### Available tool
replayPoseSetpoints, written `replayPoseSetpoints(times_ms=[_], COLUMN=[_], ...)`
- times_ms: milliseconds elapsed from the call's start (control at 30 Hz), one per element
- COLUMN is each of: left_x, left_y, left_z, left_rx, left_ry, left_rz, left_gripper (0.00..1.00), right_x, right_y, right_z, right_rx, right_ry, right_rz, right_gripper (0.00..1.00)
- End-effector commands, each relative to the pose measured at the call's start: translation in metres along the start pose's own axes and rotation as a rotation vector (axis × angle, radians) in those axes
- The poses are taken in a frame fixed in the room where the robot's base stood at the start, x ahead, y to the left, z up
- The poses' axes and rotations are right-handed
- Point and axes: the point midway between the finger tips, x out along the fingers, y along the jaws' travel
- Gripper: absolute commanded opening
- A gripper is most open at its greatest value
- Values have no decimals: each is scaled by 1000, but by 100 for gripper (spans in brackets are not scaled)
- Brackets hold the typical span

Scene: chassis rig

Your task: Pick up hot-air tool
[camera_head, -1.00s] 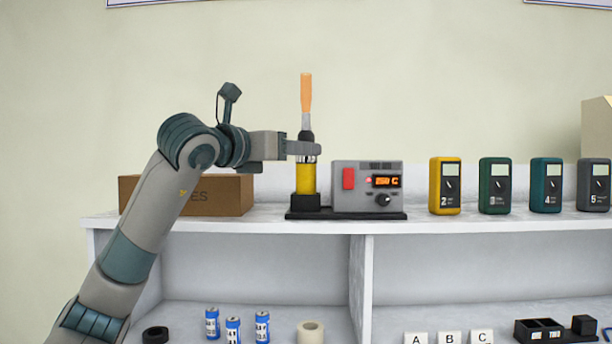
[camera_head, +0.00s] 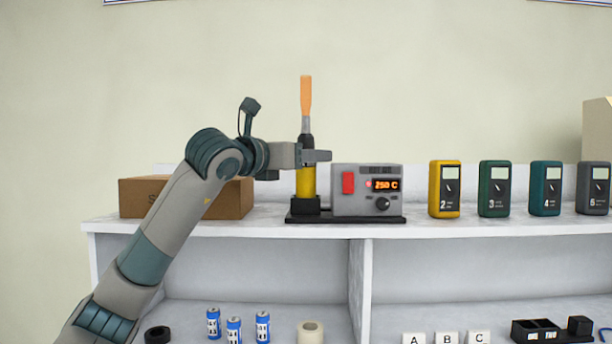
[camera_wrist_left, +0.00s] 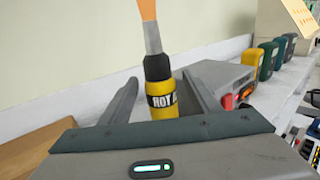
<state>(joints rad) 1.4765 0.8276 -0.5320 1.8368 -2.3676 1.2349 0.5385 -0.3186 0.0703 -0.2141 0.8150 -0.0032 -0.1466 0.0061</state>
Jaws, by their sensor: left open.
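The hot-air tool (camera_head: 306,182) stands upright in its black holder beside the grey station. It has a yellow body, a black collar, a metal nozzle and an orange tip at the top. My left gripper (camera_head: 316,156) is level with the tool's upper body in the head view. In the left wrist view the tool (camera_wrist_left: 160,92) stands between the two open fingers of my left gripper (camera_wrist_left: 163,100), with visible gaps on both sides. The tool's lower end is hidden in that view by the gripper's body. My right gripper is not in view.
The station (camera_head: 367,190) with a red switch and lit display stands close to the tool's right. A cardboard box (camera_head: 140,197) is behind my left arm. Several meters (camera_head: 445,188) stand farther right on the white shelf (camera_head: 250,228).

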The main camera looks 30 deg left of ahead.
Motion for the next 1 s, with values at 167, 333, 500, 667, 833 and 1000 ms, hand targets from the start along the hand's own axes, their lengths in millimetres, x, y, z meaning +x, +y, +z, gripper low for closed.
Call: replayPoseSetpoints(times_ms=[167, 333, 500, 667, 833, 1000], left_x=[3, 3, 3, 3, 3, 2], left_y=[0, 0, 0, 0, 0, 0], left_z=[0, 0, 0, 0, 0, 1], left_rx=[0, 0, 0, 0, 0, 0], left_ry=[0, 0, 0, 0, 0, -3], left_rz=[0, 0, 0, 0, 0, 0], left_gripper=[56, 56, 56, 35, 0, 0], right_x=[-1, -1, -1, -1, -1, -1], right_y=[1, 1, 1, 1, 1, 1], right_z=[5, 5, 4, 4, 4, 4], right_rx=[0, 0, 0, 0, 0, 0], right_ry=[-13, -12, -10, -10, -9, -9], right_rz=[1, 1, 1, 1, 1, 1], right_gripper=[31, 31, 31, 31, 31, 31])
